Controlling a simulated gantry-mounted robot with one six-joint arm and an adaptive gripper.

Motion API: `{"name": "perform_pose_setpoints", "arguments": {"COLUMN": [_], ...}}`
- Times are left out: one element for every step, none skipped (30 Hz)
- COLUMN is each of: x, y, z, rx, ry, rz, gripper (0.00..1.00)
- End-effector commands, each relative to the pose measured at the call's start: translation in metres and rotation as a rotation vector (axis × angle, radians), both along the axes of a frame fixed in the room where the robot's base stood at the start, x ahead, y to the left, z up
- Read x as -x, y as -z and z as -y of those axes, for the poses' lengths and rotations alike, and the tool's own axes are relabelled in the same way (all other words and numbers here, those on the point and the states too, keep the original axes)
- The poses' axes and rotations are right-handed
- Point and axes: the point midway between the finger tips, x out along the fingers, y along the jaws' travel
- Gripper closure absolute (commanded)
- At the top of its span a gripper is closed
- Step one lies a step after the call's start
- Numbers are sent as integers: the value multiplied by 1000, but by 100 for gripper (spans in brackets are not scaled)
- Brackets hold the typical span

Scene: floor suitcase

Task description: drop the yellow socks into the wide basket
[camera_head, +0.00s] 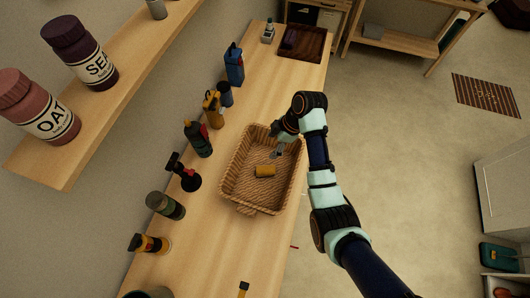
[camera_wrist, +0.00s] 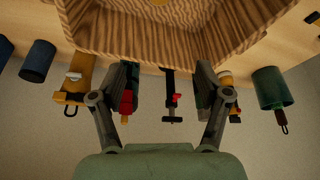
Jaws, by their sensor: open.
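The yellow socks (camera_head: 265,171), a small rolled bundle, lie on the floor of the wide wicker basket (camera_head: 237,163), near its middle. The basket stands on the long wooden counter. My gripper (camera_head: 278,154) is over the basket's right part, beside the socks and apart from them. In the wrist view, my gripper (camera_wrist: 161,72) has its two fingers spread with nothing between them. The basket's woven wall (camera_wrist: 160,48) shows just beyond the fingertips there. A sliver of yellow at the top edge of that view may be the socks.
Several bottles and tools line the counter's wall side, including a dark green bottle (camera_head: 198,139) and a blue container (camera_head: 234,65). A dark tray (camera_head: 303,42) is at the far end. A shelf (camera_head: 110,88) with jars overhangs at left. Bare counter (camera_head: 273,93) lies beyond the basket.

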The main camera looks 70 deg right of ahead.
Motion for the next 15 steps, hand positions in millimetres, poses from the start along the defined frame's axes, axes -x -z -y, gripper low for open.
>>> {"name": "perform_pose_setpoints", "arguments": {"x": [4,7,9,11,13,15,16,17,18,19,19,19,19,19,19], "y": [-11,-17,-25,-30,-35,-40,-42,-45,-47,-48,-49,-49,-49,-49,-49], "z": [3,4,5,5,6,7,7,8,8,8,8,8,8,8,8], "rx": [3,3,2,2,2,1,0,0,0,0,0,-1,-1,-1,-1], "ry": [2,2,1,1,1,2,1,1,1,1,1,1,1,1,0], "rz": [1,2,2,2,2,1,1,1,1,0,0,-1,-1,-1,0], "gripper": [24,24,24,24,24,24,24,24,24,24,24,24,24,24,24]}}
